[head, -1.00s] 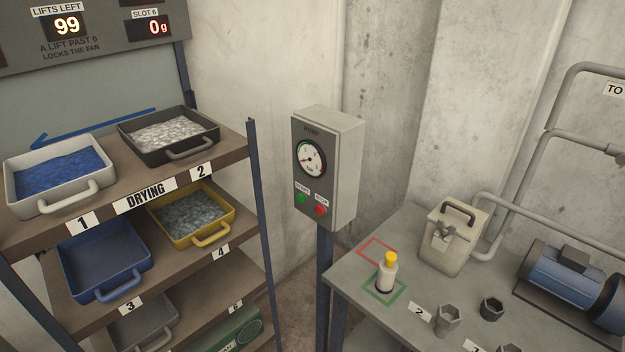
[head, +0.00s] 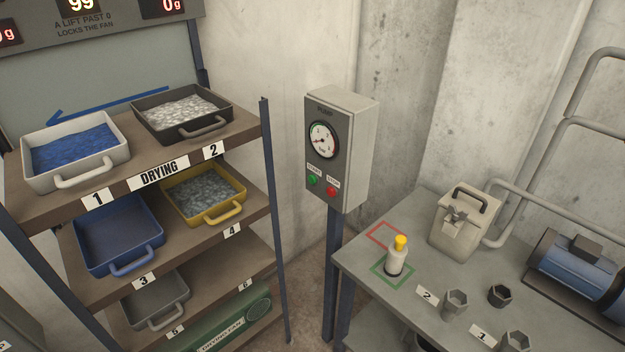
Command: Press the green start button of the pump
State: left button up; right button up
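The pump control box (head: 340,150) is a grey box on a dark blue post in the middle of the head view. Its front carries a round gauge (head: 323,140) with a needle. Below the gauge, the green start button (head: 313,180) is on the left and the red stop button (head: 331,191) is on the right, each under a small label. Nothing covers the buttons. Neither of my grippers shows in this view.
A drying rack (head: 160,172) with several trays stands at the left. A grey table (head: 400,310) at the right bears a white bottle with a yellow cap (head: 396,258), a beige canister (head: 465,222), hex cups and a blue motor (head: 575,262). Bare floor shows between rack and post.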

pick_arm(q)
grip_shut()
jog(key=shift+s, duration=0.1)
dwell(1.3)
